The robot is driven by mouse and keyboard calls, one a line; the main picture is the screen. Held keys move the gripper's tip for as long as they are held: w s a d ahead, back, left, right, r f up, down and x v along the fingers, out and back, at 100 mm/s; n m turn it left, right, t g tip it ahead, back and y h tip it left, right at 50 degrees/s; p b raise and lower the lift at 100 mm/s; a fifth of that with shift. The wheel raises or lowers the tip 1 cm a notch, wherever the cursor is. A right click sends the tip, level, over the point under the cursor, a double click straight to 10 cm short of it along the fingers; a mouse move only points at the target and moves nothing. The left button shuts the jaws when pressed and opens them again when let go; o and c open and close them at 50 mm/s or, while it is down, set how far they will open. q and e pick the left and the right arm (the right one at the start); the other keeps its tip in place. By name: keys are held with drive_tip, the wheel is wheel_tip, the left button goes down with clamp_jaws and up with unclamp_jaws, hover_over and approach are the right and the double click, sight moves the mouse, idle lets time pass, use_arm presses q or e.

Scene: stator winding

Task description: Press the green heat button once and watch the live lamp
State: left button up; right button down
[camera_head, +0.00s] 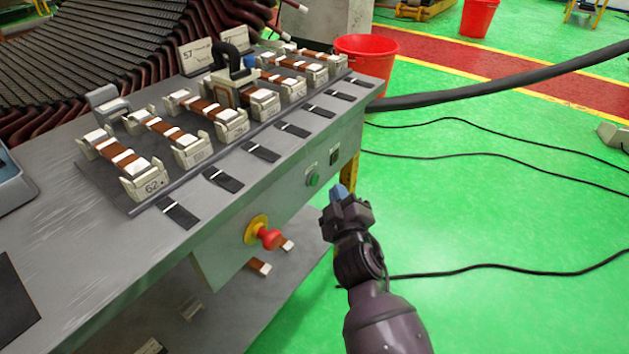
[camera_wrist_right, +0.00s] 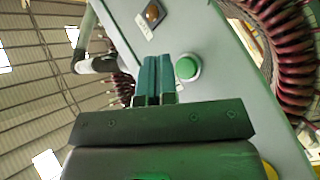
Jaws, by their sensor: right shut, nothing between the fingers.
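The green button (camera_head: 313,179) sits on the grey front panel of the bench, to the right of the red stop button. My right gripper (camera_head: 340,191) is shut and empty, a little to the right of the green button and apart from it in the head view. In the right wrist view the green button (camera_wrist_right: 187,68) shows just right of my shut blue fingertips (camera_wrist_right: 154,68). A small lamp (camera_head: 334,156) is on the panel beyond the button; in the wrist view the lamp (camera_wrist_right: 153,13) looks dim amber in a dark square mount. My left gripper is out of view.
A red mushroom button (camera_head: 269,238) on a yellow base sticks out of the panel. The bench top (camera_head: 110,250) carries several clamp fixtures with copper strips. A red bucket (camera_head: 368,55) and a thick black cable (camera_head: 480,89) are behind. Green floor on the right is open, with thin cables.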

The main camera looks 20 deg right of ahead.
drive_tip(key=shift+w+a, duration=0.6)
drive_tip(key=shift+w, duration=0.15)
idle(1.1)
idle(0.6)
drive_tip(key=shift+w+a, duration=0.25)
drive_tip(key=shift+w, duration=0.1)
drive_tip(key=shift+w+a+r+b, duration=0.15)
drive_tip(key=shift+w+a+b, duration=0.15)
drive_tip(key=shift+w+b, duration=0.05)
idle(1.3)
drive_tip(key=shift+s, duration=0.1)
drive_tip(key=shift+s+d+p, duration=0.3)
drive_tip(key=shift+s+d, duration=0.15)
drive_tip(key=shift+s, duration=0.2)
